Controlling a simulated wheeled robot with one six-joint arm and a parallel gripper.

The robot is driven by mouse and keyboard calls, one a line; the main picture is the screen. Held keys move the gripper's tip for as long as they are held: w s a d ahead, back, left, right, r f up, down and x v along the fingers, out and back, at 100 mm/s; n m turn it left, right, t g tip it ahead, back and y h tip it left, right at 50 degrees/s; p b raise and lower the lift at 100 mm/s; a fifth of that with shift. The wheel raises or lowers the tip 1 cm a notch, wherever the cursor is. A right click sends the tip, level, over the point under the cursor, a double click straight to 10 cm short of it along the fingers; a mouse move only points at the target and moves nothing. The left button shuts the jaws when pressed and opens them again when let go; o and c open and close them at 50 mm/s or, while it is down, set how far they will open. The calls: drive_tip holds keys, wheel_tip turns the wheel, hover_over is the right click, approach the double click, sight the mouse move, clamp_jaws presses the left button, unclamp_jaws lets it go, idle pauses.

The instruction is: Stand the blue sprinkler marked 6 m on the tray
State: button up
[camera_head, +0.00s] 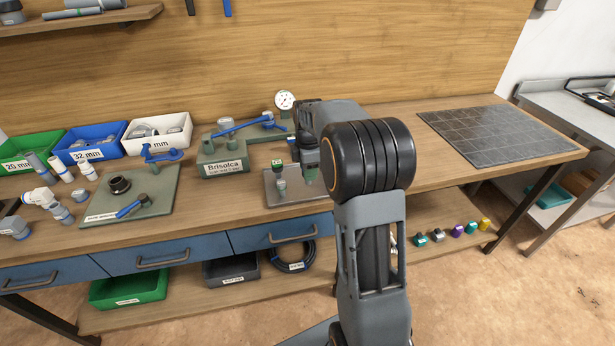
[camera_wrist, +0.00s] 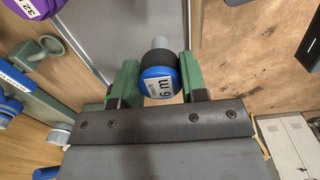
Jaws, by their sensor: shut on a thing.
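My gripper (camera_wrist: 160,85) is shut on the blue sprinkler (camera_wrist: 158,85), between its two green fingers. The sprinkler's blue cap, marked 6 m, faces the wrist camera, with a black body and a grey end beyond it. The flat grey metal tray (camera_wrist: 128,25) lies behind the sprinkler in the wrist view, and also shows on the bench in the head view (camera_head: 310,198). My gripper (camera_head: 300,178) points down over the tray there, and my arm hides part of both. I cannot tell whether the sprinkler touches the tray.
A green Brisolca fixture (camera_head: 224,165) with a blue lever stands left of the tray. A green board (camera_head: 150,202) with fittings lies farther left. The dark grid mat (camera_head: 500,135) at right is clear. A purple part marked 32 (camera_wrist: 32,7) shows in the wrist view.

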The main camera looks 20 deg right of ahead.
drive_tip(key=shift+w+f, duration=0.15)
drive_tip(key=shift+f, duration=1.65)
drive_tip(key=shift+f, duration=0.2)
drive_tip(key=o, duration=1)
drive_tip(key=shift+r, duration=0.1)
